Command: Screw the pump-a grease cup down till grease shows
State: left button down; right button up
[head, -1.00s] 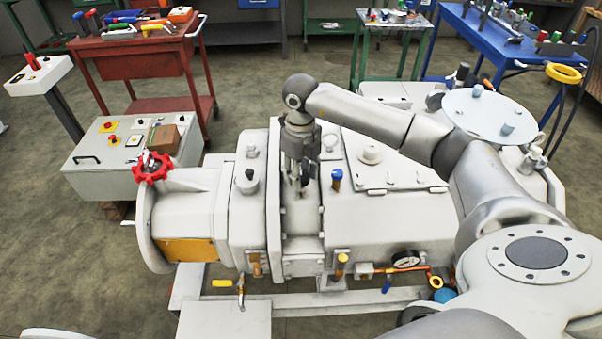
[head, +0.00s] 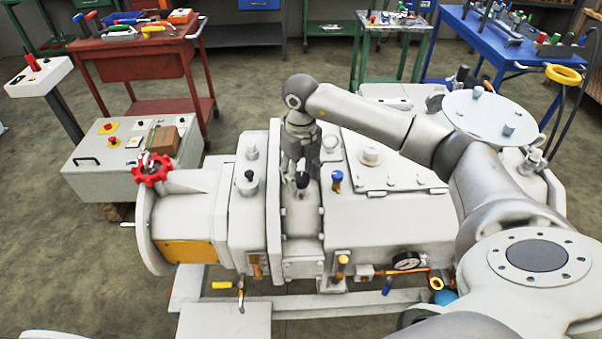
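My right gripper (head: 300,170) points down over the pump housing (head: 390,225), at a small fitting with a dark round cap (head: 302,180). The cap shows at the fingertips, with finger parts to either side of it. I cannot tell whether the fingers press on it or stand apart. Another black-capped cup (head: 249,177) stands to the left, and a blue-capped fitting (head: 337,177) to the right. No label shows which is the pump-a grease cup. I see no grease. My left gripper is out of view.
A red handwheel (head: 152,169) stands at the pump's left end. A gauge (head: 407,261) and yellow-handled valves (head: 222,285) line its front. A grey control box (head: 120,180), a red tool cart (head: 140,65) and a blue bench (head: 510,45) stand behind.

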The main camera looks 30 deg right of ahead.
aim_at(301, 177)
jog(key=shift+o, duration=0.4)
notch_tip(301, 177, up, 12)
dwell(0.4)
dwell(0.3)
